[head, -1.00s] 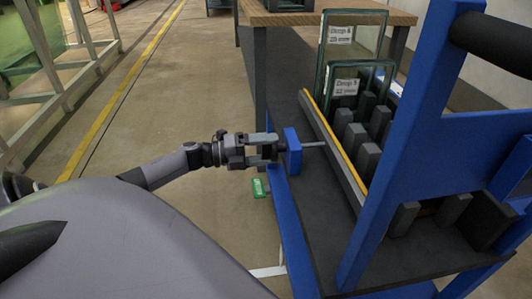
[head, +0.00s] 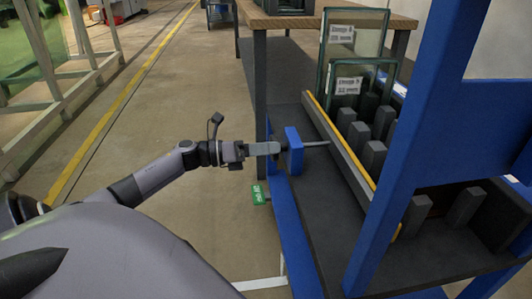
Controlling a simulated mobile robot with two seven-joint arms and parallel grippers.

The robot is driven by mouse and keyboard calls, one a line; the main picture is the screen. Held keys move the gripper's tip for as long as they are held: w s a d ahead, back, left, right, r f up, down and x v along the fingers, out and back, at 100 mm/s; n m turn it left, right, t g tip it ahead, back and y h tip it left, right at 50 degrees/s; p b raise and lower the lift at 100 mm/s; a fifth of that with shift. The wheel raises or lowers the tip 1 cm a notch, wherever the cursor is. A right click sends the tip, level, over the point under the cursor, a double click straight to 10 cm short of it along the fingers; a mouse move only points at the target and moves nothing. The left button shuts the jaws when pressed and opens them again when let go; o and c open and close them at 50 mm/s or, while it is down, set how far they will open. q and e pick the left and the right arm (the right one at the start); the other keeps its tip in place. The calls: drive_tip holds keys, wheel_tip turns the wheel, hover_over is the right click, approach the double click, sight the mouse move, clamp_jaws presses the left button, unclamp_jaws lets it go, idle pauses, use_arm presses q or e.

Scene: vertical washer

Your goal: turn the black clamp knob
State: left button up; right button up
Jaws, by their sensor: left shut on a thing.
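My left gripper (head: 274,149) reaches in from the left and is shut on the black clamp knob (head: 283,158). The knob is mostly hidden behind the finger, with only a dark sliver showing beside the blue bracket (head: 294,150). The fingers show one in front of the other, as a single grey bar. A thin metal rod (head: 316,144) runs from the bracket towards the yellow-edged rail (head: 340,142). My right gripper is not in view.
Glass panes (head: 352,38) with labels stand among grey blocks (head: 374,157) on the rack. A blue upright (head: 398,170) stands to the right. The floor (head: 130,130) at left is clear.

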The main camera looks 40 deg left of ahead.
use_arm(q)
drive_tip(key=shift+s+f+m, duration=0.1)
drive_tip(key=shift+f+m, duration=0.05)
drive_tip(key=shift+m, duration=0.15)
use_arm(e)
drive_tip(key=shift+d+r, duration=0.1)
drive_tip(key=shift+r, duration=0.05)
use_arm(q)
drive_tip(key=o, duration=1.1)
drive_tip(key=shift+c, duration=0.2)
drive_tip(key=shift+a, duration=0.1)
drive_tip(key=shift+s+a, duration=0.15)
drive_tip(key=shift+s, duration=0.15)
drive_tip(key=p+v, duration=0.1)
drive_tip(key=v, duration=0.5)
drive_tip(key=shift+s+p, duration=0.15)
drive_tip(key=shift+p, duration=0.25)
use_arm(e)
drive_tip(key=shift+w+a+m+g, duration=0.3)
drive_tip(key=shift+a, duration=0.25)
